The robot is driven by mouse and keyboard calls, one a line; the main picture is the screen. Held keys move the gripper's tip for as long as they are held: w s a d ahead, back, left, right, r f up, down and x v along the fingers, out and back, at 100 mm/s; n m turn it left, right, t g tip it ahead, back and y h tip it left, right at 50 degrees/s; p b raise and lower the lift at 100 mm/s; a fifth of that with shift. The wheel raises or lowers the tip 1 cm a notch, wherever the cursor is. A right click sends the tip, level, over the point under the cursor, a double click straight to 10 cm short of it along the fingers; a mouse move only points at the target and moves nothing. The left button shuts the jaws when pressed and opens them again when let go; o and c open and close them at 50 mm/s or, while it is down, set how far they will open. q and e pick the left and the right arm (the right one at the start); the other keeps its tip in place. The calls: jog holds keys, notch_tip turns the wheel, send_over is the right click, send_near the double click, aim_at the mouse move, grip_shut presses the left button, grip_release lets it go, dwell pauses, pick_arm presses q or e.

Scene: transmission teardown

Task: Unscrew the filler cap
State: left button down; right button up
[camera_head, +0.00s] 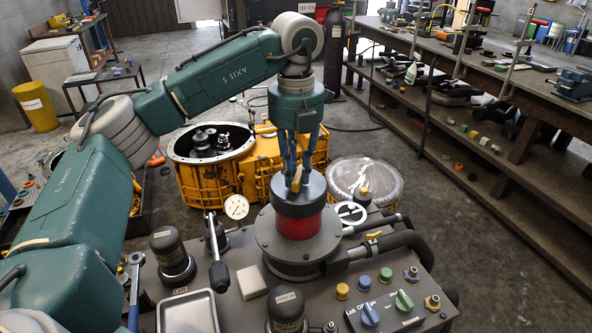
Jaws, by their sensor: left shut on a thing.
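The filler cap looks to be the dark grey top (313,188) of a red-banded cylinder (299,224), which stands upright on a round flange of the grey power unit. My left gripper (295,181) comes straight down from above. Its blue fingers are shut on a small yellow piece at the middle of the dark top, which I take as the cap's grip. The fingers hide part of it, and I cannot tell whether the cap is loose. My right gripper is not in view.
The grey unit's top carries a dial gauge (236,207), a metal tray (187,313), dark capped cylinders (172,255), a black hose (385,244) and coloured knobs (404,301). Behind stands an open yellow gearbox housing (205,185). A long workbench (480,75) runs along the right.

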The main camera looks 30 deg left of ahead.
aim_at(296, 175)
pick_arm(q)
jog(key=shift+r+p, duration=0.45)
jog(key=shift+r, duration=0.3)
jog(key=shift+r, duration=0.1)
jog(key=shift+r, duration=0.1)
notch_tip(296, 175, up, 6)
jog(key=p, duration=0.4)
jog(key=shift+p, duration=0.4)
